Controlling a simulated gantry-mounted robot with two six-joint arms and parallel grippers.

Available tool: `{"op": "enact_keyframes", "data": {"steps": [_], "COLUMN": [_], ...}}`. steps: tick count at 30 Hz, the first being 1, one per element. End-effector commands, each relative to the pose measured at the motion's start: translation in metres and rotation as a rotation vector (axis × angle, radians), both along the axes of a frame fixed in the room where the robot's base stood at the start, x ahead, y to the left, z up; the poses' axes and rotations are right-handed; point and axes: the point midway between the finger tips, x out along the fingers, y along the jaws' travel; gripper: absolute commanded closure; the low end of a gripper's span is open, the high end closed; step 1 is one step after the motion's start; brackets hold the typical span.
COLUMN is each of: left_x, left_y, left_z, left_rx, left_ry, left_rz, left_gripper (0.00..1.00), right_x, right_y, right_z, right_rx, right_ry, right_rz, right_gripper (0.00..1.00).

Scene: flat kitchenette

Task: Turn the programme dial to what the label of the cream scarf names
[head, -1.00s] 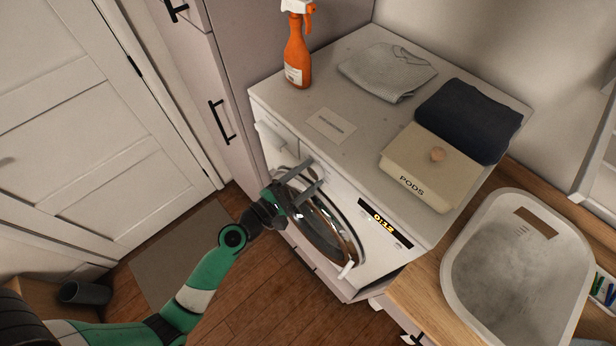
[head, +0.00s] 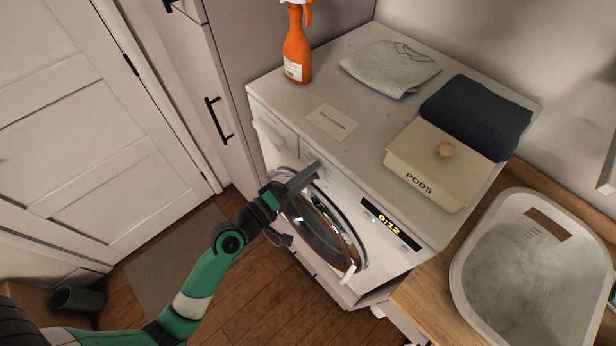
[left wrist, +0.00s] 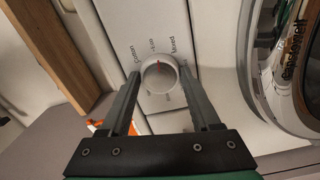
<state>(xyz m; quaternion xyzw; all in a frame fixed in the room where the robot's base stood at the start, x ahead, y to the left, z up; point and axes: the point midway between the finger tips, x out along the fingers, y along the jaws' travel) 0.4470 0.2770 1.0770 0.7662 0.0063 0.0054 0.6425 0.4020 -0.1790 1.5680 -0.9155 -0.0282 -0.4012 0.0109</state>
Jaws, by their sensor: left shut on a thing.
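The white programme dial (left wrist: 159,75) shows in the left wrist view on the machine's front. In the head view the gripper hides most of the dial. I see no cream scarf that I can make out. My right gripper is not in view.
The washing machine (head: 285,115) carries an orange spray bottle (head: 297,50), a card (head: 332,122) too small to read, a grey folded garment (head: 390,67), a navy folded cloth (head: 477,115) and a PODS box (head: 425,185). Its round door (head: 322,225) is beside the gripper. The display (head: 390,223) reads 0:12.

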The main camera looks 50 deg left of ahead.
Motion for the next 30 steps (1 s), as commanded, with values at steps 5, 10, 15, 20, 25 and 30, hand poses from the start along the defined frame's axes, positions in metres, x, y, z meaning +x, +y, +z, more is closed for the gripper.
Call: {"op": "enact_keyframes", "data": {"steps": [5, 10, 15, 20, 25, 30], "left_x": [0.000, 0.000, 0.000, 0.000, 0.000, 0.000], "left_y": [0.000, 0.000, 0.000, 0.000, 0.000, 0.000], "left_z": [-0.002, -0.002, -0.001, -0.001, 0.000, 0.000], "left_rx": [0.167, 0.318, 0.444, 0.529, 0.586, 0.608], "left_ry": [0.001, 0.003, 0.006, 0.008, 0.010, 0.010], "left_rz": [0.001, 0.001, 0.000, 0.001, 0.000, 0.000], "left_gripper": [0.92, 0.92, 0.92, 0.92, 0.92, 0.92], "right_x": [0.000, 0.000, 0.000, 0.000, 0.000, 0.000], "right_y": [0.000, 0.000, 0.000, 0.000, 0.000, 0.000], "right_z": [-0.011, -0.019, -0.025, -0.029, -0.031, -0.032], "right_rx": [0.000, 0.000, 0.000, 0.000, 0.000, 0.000], "right_ry": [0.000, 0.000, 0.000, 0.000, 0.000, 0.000], "right_rz": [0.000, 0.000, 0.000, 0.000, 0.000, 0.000], "right_gripper": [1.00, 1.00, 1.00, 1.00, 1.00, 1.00]}}
